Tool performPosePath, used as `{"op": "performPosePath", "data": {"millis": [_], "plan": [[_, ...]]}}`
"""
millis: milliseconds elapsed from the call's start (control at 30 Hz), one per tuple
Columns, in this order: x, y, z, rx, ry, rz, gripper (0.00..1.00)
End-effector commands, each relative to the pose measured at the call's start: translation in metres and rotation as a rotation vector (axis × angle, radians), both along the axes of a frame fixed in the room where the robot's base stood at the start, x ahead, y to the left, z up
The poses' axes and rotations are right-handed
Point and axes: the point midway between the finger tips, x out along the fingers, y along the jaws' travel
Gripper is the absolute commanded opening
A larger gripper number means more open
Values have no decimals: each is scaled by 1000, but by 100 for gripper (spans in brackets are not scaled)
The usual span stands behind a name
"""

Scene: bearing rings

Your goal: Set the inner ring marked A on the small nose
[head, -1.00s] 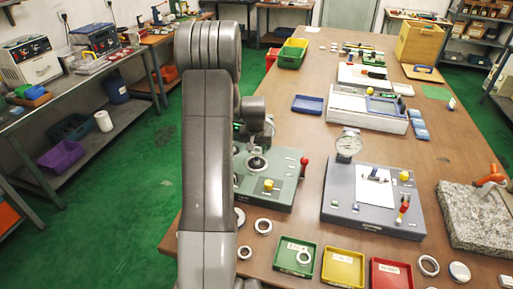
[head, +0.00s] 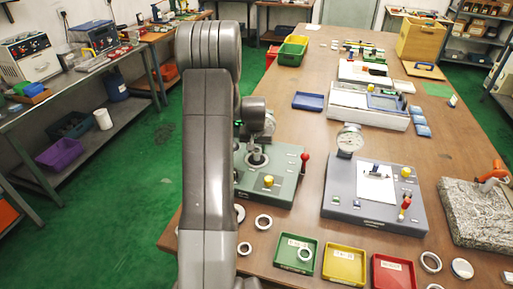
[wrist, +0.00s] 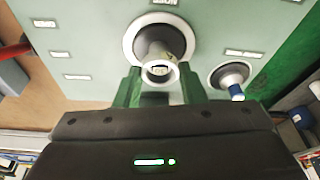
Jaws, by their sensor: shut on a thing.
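My gripper (wrist: 162,88) has two green fingers, shut on a small pale metal ring (wrist: 160,74). I take this to be the inner ring, but no letter A is readable. The ring is close to the nose (wrist: 172,44), a metal post in a dark recess with a wide pale collar. I cannot tell whether the ring is around the post or only in front of it. In the head view the nose (head: 257,156) stands on the green fixture (head: 285,185). There my arm hides most of the gripper.
A red-knobbed lever (head: 305,157) and a yellow knob (head: 268,181) are on the fixture. A blue-tipped round part (wrist: 232,78) is beside the gripper. A grey fixture (head: 340,205) stands to the right. Green (head: 284,262), yellow (head: 343,279) and red (head: 393,285) trays line the front.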

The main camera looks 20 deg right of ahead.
Motion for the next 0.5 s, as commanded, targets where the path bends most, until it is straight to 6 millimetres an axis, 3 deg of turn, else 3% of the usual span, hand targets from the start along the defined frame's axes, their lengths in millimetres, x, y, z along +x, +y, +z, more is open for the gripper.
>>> {"op": "performPosePath", "data": {"millis": [500], "plan": [[0,0,-17,0,0,0,13]]}}
